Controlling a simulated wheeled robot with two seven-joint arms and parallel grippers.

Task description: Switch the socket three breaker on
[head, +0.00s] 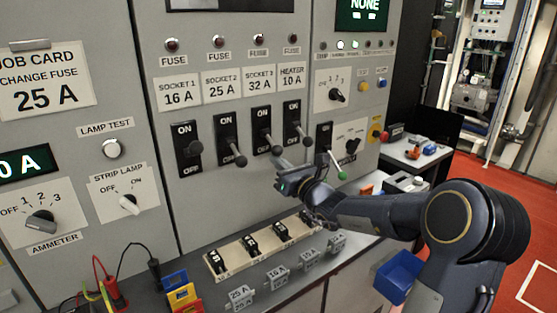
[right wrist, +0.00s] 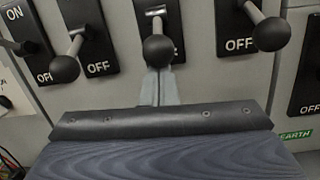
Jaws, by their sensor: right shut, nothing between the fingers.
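The socket 3 breaker (head: 262,117) is a black plate marked ON above and OFF below, third from the left in the row. Its lever with a round black knob (head: 277,150) sticks out and slopes down. My right gripper (head: 283,168) is shut and empty, just below that knob. In the right wrist view the shut fingers (right wrist: 158,88) point at the panel under the middle knob (right wrist: 158,48). Whether they touch the knob or lever I cannot tell. My left gripper is not in view.
The socket 2 lever knob (head: 240,160) and heater lever knob (head: 307,141) stand close on either side. A green-knobbed lever (head: 342,175) is further right. Below, a fuse tray (head: 225,272) and loose grey fuses (head: 278,276) lie on the ledge.

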